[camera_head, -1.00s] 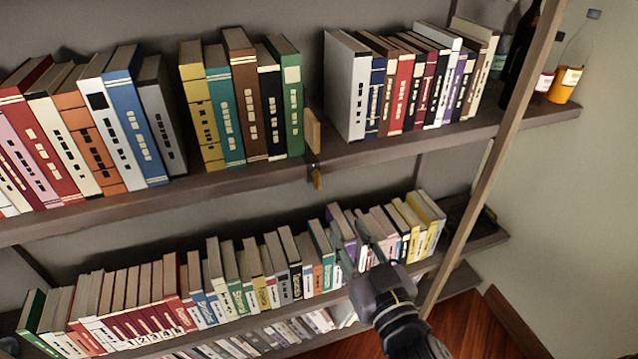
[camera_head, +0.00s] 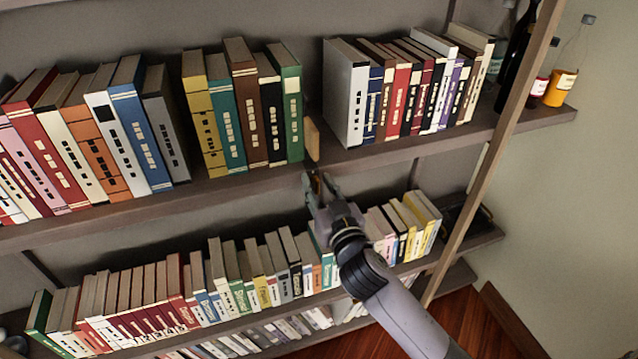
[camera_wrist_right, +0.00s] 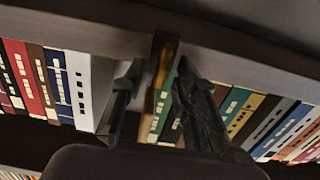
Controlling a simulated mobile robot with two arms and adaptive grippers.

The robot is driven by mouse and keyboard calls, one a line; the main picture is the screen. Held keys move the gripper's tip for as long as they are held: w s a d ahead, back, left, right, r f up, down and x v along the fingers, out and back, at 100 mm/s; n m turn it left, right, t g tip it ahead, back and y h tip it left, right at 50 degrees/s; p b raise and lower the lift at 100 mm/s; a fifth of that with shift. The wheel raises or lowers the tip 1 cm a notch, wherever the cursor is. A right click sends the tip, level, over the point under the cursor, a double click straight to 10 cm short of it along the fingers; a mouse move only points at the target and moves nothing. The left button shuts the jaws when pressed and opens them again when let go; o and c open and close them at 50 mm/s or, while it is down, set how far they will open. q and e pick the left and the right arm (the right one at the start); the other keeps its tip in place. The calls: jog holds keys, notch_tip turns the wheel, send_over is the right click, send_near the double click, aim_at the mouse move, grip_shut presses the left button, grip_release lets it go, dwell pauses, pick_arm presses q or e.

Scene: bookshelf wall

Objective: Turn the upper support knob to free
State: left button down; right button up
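In the right wrist view the knob (camera_wrist_right: 163,62) stands upright on a dark plate on the shelf edge. My right gripper (camera_head: 319,190) reaches up from below to the knob. In the right wrist view its two dark fingers (camera_wrist_right: 157,72) are apart, with the knob between their tips. Gaps show beside the knob; I cannot tell contact. My left gripper is not in view.
The upper shelf (camera_head: 240,184) holds rows of books on both sides of the support block. A lower shelf (camera_head: 215,325) with more books lies under my right arm. A wooden post (camera_head: 487,150) and bottles (camera_head: 560,88) stand at the right.

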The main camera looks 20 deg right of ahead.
jog(key=shift+c, duration=0.3)
grip_shut()
dwell(0.3)
